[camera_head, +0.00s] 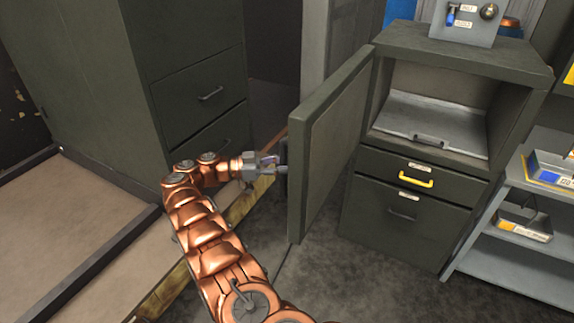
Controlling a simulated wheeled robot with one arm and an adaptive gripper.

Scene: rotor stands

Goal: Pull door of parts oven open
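The parts oven (453,57) is a dark grey-green cabinet at the right, with an open upper compartment. Its door (333,140) is swung wide open to the left, its pale inner panel facing right. My gripper (280,166) is at the left, outer side of the door, close to its free edge. A small dark part, perhaps the door handle, shows at the fingertips. The fingers are too small and partly hidden to tell whether they are shut on it. A grey metal tray or shelf (428,122) with a handle lies inside the compartment.
Under the compartment are a drawer with a yellow handle (416,181) and a lower drawer (400,219). A control box (467,22) stands on top. A grey shelf unit (520,257) is at the right. A drawer cabinet (195,75) stands at the left. Floor before the oven is clear.

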